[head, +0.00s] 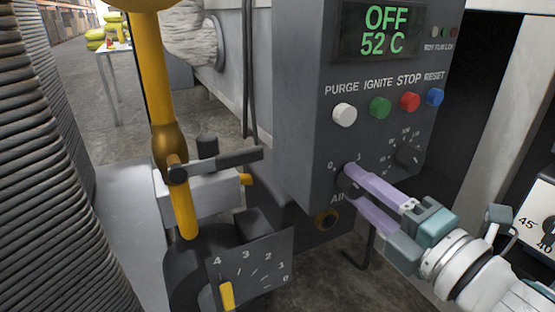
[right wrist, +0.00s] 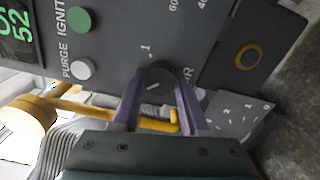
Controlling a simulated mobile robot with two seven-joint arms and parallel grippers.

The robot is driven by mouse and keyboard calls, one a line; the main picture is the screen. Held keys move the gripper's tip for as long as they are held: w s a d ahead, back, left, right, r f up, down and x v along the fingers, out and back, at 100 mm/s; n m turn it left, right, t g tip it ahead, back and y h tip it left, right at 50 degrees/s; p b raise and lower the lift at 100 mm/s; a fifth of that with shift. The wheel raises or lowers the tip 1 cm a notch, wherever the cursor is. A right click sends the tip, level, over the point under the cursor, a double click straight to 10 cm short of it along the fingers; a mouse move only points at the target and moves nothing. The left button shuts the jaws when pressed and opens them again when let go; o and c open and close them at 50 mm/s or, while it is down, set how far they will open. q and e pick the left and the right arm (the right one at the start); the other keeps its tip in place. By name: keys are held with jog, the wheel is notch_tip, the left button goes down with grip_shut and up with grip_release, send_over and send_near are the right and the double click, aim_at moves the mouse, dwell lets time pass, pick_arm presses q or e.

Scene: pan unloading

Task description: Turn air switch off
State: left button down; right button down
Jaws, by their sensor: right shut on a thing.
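The air switch is a round dark knob on the grey control panel (head: 300,110), between the marks 0 and 1. In the right wrist view the knob (right wrist: 160,73) sits between the two purple fingers of my right gripper (right wrist: 158,98). A short white mark on it lies at its lower left, away from the 1 and towards the side of the 0. In the head view my right gripper (head: 343,193) is shut on the knob and mostly hides it. The AIR label is partly covered. My left gripper is not in view.
The display (head: 385,30) reads OFF, 52 C. White, green, red and blue buttons sit above the switch, with another dial (head: 409,155) to its right. A yellow pipe (head: 165,80) and a numbered dial plate (head: 252,270) stand left. A ribbed hose (head: 45,150) fills the left edge.

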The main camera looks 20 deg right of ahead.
jog(key=shift+n, duration=0.3)
dwell(0.4)
jog(key=shift+c, duration=2.1)
grip_release()
jog(key=s+p, duration=0.3)
jog(key=s, duration=0.7)
jog(key=shift+d, duration=0.45)
